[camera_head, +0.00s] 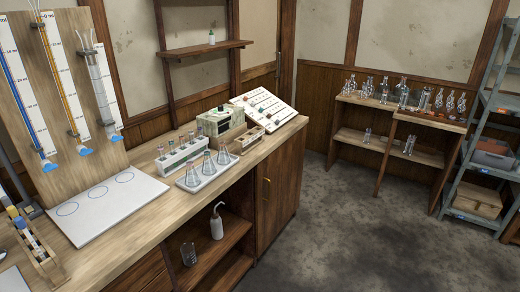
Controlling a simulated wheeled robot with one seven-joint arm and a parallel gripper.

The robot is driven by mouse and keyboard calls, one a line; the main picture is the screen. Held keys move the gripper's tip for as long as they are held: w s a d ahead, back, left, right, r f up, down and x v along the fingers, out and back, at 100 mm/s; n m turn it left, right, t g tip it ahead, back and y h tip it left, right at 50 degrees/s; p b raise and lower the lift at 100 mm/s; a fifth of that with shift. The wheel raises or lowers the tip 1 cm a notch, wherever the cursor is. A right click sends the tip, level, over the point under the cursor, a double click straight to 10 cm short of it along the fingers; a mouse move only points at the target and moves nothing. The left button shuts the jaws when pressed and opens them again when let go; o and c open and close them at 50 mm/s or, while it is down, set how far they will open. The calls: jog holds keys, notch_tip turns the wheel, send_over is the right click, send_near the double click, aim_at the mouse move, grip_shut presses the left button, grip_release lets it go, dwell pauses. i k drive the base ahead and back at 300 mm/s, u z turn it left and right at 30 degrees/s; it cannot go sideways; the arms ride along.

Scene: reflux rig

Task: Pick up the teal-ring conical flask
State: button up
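Several conical flasks of clear glass stand upright in a row on a white tray (203,184) on the wooden bench. They are a left flask (191,177), a middle flask (207,166) and a right flask (223,156). The rings on them are too small for me to tell their colours, so I cannot say which one is the teal-ring flask. My gripper is not in view.
A white rack (181,156) with small bottles stands just behind the tray. A boxy instrument (220,122) and a sloped white panel (264,107) stand farther right. A white board (106,203) lies left under the burettes. Open floor (330,215) lies right of the bench.

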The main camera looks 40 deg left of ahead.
aim_at(209, 168)
jog(key=i, duration=1.15)
jog(key=u, duration=2.45)
jog(key=i, duration=1.65)
